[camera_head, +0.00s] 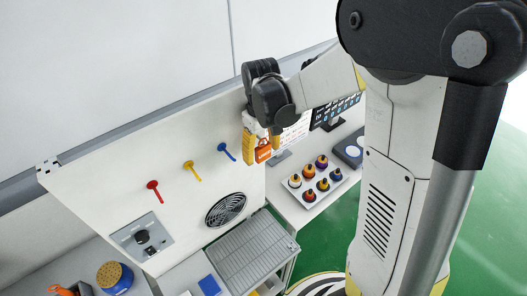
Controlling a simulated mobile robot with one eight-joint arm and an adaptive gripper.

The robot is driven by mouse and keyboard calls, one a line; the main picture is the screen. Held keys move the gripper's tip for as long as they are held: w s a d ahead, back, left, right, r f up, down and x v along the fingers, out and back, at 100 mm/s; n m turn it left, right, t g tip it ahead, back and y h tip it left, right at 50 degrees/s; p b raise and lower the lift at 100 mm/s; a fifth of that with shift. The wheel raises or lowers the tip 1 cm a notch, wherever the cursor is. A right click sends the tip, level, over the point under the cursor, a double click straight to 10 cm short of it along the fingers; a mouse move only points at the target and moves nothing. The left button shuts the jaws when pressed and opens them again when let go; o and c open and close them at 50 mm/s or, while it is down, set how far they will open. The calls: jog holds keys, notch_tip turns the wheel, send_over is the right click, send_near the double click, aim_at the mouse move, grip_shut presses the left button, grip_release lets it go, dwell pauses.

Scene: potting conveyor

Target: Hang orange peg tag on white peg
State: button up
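The orange peg tag (263,152) is at the upper right of the white panel, between the yellow fingertips of my gripper (262,142). One finger is to the left of the tag and the other to its right. From this view I cannot tell whether the fingers press on the tag or stand apart from it. The white peg cannot be made out; my gripper covers that part of the panel. A red peg (153,186), a yellow peg (189,166) and a blue peg (223,148) stick out of the panel in a row to the left.
The white panel (110,180) also bears a round black fan grille (226,209) and a grey switch plate (128,236). A white tray (314,196) with several colored items stands to the right. A grey slatted surface (243,262) lies below. My arm covers much of the right side.

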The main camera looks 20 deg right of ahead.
jog(key=shift+w+a, duration=0.1)
jog(key=shift+w, duration=0.15)
notch_tip(320, 180, up, 11)
jog(key=shift+r, duration=0.15)
jog(key=shift+s+r, duration=0.2)
jog(key=shift+r, duration=0.15)
jog(key=s+f+m+t+b, duration=0.1)
jog(key=s+f+b, duration=0.3)
jog(key=f+b, duration=0.6)
jog(key=s+f+m+t+b, duration=0.1)
jog(key=s+f+t+b, duration=0.2)
jog(key=f+b, duration=0.8)
jog(key=s+f+m+t+b, duration=0.1)
jog(key=s+f+t+b, duration=0.2)
jog(key=s+f+b, duration=0.3)
notch_tip(320, 180, down, 4)
jog(key=b, duration=0.5)
jog(key=shift+s+d+f+m, duration=0.2)
jog(key=shift+s+f+m, duration=0.05)
jog(key=shift+m, duration=0.05)
jog(key=shift+a, duration=0.1)
